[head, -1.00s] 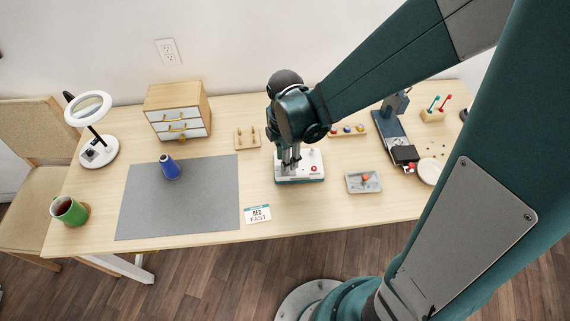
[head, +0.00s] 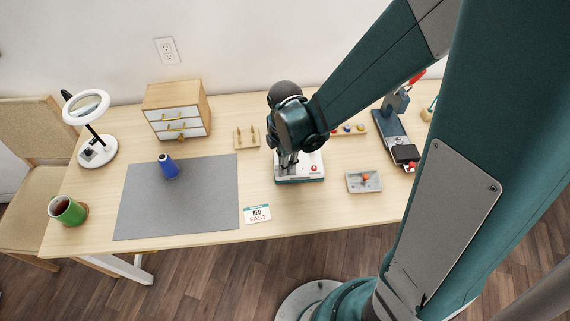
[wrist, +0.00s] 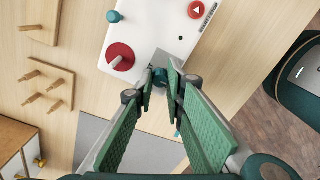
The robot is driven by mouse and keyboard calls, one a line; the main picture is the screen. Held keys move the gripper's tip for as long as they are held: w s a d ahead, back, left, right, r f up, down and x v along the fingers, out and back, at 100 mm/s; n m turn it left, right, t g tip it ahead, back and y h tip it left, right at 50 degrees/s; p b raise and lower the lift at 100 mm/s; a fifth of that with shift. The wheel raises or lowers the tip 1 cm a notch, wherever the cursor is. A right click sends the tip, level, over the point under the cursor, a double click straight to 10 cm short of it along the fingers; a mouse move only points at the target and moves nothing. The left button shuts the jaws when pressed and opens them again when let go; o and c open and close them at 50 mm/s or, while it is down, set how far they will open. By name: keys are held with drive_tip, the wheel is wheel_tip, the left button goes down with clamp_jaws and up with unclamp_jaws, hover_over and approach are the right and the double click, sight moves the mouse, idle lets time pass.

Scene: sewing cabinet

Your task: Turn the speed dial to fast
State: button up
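A white machine base (head: 313,171) stands near the middle of the table, below my gripper. The wrist view shows its top (wrist: 152,30) with a red disc (wrist: 122,53) bearing a grey peg, a small teal knob (wrist: 115,16) and a red button with a white triangle (wrist: 197,9). My gripper (wrist: 161,72) points down at the base's near edge. A dark teal knob (wrist: 160,78) by a grey plate shows between its fingertips, a narrow gap apart. Whether the fingers touch it is unclear. A card (head: 257,214) reads "RED FAST". I cannot read a dial setting.
A grey mat (head: 178,210) with a blue spool (head: 169,168) lies left. A peg board (head: 247,138) and a drawer box (head: 178,112) stand behind. A small tray (head: 364,182) and a dark device (head: 392,135) are right. The table front is mostly clear.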

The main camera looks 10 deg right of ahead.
drive_tip(key=shift+c, duration=1.4)
